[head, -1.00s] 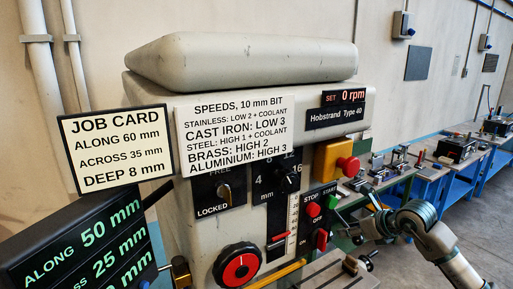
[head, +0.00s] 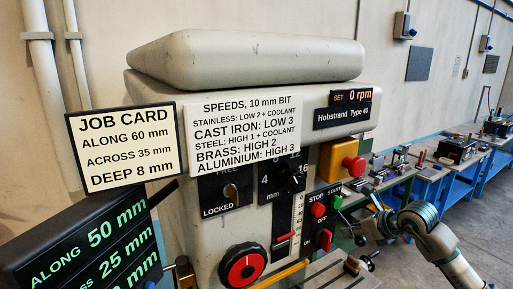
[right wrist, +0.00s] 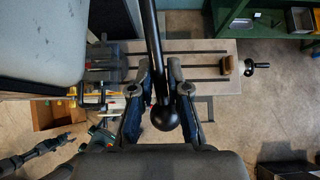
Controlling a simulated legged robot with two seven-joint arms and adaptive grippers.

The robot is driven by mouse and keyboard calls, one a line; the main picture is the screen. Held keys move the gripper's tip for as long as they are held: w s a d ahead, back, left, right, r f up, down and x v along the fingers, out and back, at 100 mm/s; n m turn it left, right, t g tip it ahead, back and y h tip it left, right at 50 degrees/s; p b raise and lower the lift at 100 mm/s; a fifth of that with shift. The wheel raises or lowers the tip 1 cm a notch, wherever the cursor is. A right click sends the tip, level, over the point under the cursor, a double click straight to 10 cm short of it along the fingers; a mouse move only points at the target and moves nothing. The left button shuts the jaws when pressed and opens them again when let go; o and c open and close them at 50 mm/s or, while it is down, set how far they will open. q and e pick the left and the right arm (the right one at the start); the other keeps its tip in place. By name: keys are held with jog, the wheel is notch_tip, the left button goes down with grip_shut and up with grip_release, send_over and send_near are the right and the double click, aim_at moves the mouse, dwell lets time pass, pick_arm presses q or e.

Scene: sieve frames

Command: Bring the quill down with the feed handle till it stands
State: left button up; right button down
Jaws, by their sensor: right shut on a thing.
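The drill press head (head: 235,75) stands in the middle of the head view, its readout at 0 rpm. Its depth scale (head: 298,215) has a red pointer (head: 285,237) well down the scale. The feed handle, a black rod with a ball end (right wrist: 165,117), runs down the right wrist view. My right gripper (right wrist: 160,85) is shut on the rod, just above the ball. In the head view my right gripper (head: 374,226) is small, right of the press. The quill itself is hidden. My left gripper does not show.
A job card (head: 133,147) reads DEEP 8 mm. A readout box (head: 80,250) stands lower left. A yellow box with a red button (head: 343,158) and a start/stop panel (head: 322,210) are close to my right arm. Benches (head: 425,172) line the right wall.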

jog(key=shift+w+a+f, duration=0.1)
jog(key=shift+w+f, duration=0.15)
jog(key=shift+f, duration=0.8)
jog(key=shift+p, duration=0.8)
dwell(1.1)
jog(key=shift+w+a+f+p, duration=0.15)
jog(key=shift+w+f+p, duration=0.2)
jog(key=shift+p, duration=0.2)
dwell(4.4)
